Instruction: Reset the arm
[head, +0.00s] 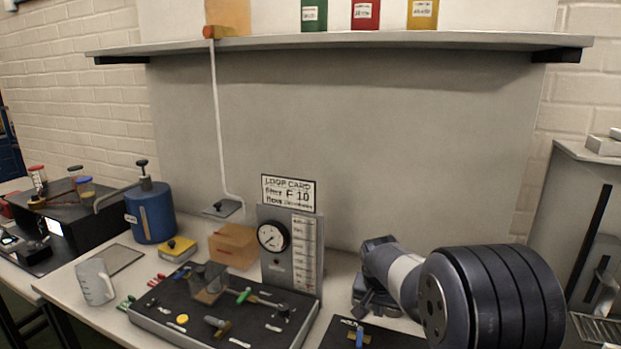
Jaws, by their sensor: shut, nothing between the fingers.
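My arm shows at the right, with a large dark ribbed joint close to the camera and a pale link reaching back and left. My gripper (364,302), small and dark at the arm's far end, is partly hidden by the arm. It appears low over the bench, right of the gauge panel. It is shut and holds nothing. The gauge panel (305,262) stands upright with a round dial (272,237) and a scale. A loop card (288,193) sits on top of it.
A black board (170,318) with small fittings and a clear block lies in front of the panel. A blue cylinder (152,212), orange block (232,245) and clear jug (95,282) stand left. A small dark board (390,340) lies at the front. A shelf (340,40) overhangs behind.

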